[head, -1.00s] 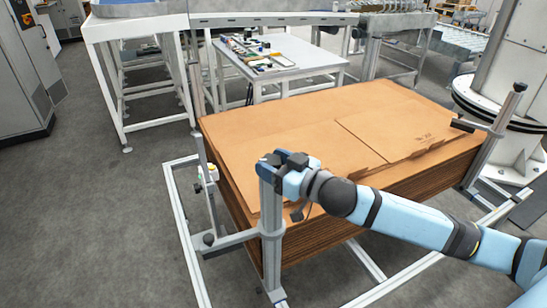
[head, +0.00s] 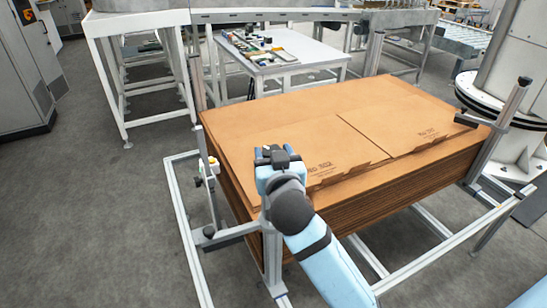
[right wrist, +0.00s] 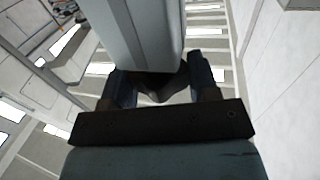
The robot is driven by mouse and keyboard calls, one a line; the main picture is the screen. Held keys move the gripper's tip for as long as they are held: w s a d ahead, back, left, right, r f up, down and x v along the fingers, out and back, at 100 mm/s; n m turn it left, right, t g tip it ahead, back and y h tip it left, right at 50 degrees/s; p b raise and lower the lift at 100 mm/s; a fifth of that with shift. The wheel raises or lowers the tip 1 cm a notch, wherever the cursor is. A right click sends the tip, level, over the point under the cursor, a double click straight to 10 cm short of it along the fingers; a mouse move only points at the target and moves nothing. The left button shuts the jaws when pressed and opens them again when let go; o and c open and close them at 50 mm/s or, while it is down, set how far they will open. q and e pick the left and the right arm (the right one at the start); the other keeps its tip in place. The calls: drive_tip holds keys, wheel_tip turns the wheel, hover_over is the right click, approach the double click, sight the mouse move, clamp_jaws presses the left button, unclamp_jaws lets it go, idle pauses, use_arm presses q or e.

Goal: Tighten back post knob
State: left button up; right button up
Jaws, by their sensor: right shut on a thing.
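My right gripper (head: 278,158) is at the upper end of a grey upright post (head: 272,262) at the near corner of the cardboard stack. In the right wrist view its two dark fingers (right wrist: 161,86) stand on either side of a dark knob (right wrist: 158,90) below the grey post (right wrist: 145,35), and are shut on it. My wrist hides this knob in the head view. My left gripper is not in view.
The stack of flat cardboard (head: 400,98) fills the middle. Another grey post (head: 500,130) stands at its right, and a thin post (head: 205,145) at its left. White frame rails (head: 180,215) run around the stack. A white table (head: 310,52) with small parts stands behind.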

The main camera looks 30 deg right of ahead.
drive_tip(key=shift+r+m+h, duration=0.15)
drive_tip(key=shift+m+h, duration=0.15)
drive_tip(key=shift+h, duration=0.2)
drive_tip(key=o, duration=0.9)
drive_tip(key=shift+w, duration=0.1)
